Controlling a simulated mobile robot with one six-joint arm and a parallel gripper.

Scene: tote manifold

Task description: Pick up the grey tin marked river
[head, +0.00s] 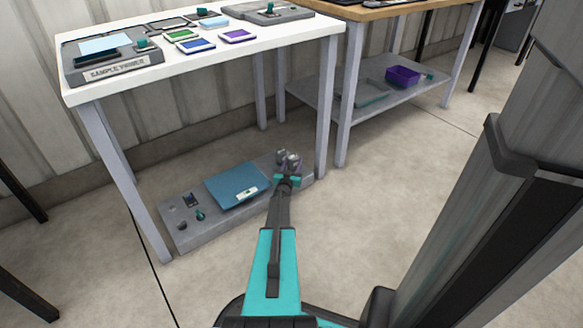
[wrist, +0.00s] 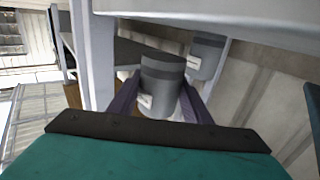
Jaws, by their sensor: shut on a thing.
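My gripper (head: 288,177) reaches under the white table at the right end of a grey low unit. It is shut on a grey tin (wrist: 162,80), with a dark finger on each side of it in the wrist view. The held tin has a darker band near its top and a small pale label turned partly aside; the word on it is too small to read. A second grey tin (wrist: 204,58) with a pale label stands just behind and to the right, apart from my fingers. Whether the held tin touches the surface below is not clear.
The grey low unit (head: 180,238) carries a blue panel (head: 238,184) and small knobs. The white table top (head: 215,58) is above my gripper, with a table leg (head: 328,110) close to its right. A shelf with a purple bin (head: 403,76) stands farther right. Open floor lies right of my arm.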

